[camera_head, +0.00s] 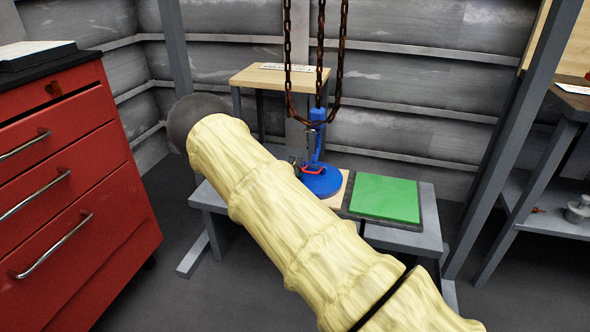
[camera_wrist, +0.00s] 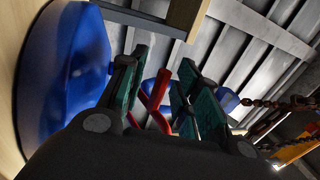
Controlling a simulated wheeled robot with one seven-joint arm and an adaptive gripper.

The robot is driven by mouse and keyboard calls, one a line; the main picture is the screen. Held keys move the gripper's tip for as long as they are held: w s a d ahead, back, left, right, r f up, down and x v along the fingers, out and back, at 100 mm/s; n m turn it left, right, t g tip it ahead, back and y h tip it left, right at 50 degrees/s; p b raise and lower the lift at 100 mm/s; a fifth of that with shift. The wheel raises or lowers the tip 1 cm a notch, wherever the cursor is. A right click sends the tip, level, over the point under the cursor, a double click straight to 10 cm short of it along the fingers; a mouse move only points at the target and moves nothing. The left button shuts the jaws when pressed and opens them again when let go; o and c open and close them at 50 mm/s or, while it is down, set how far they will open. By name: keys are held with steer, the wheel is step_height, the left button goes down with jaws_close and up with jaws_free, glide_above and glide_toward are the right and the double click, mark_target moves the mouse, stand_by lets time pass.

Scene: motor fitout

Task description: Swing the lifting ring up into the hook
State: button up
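The red lifting ring (camera_head: 312,170) shows at the blue motor body (camera_head: 322,184) on the bench. In the wrist view the red ring (camera_wrist: 154,92) lies between the two teal-padded fingers of my gripper (camera_wrist: 155,95). The fingers stand apart, with gaps beside the ring; I see no firm grip on it. A blue hook assembly (camera_head: 318,117) hangs on the chains just above the motor. Its lower end and the ring's exact distance from it are unclear. My arm hides most of my gripper in the head view. The round blue motor (camera_wrist: 70,75) fills the left of the wrist view.
Rusty chains (camera_head: 287,60) hang above the bench (camera_head: 430,236). A green mat (camera_head: 385,198) lies right of the motor. A red drawer cabinet (camera_head: 80,190) stands at left. A small wooden-topped table (camera_head: 280,76) stands behind. A grey post (camera_head: 510,130) rises at right.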

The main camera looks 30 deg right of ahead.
steer(key=shift+c, duration=0.4)
jaws_close()
steer(key=shift+r, duration=0.15)
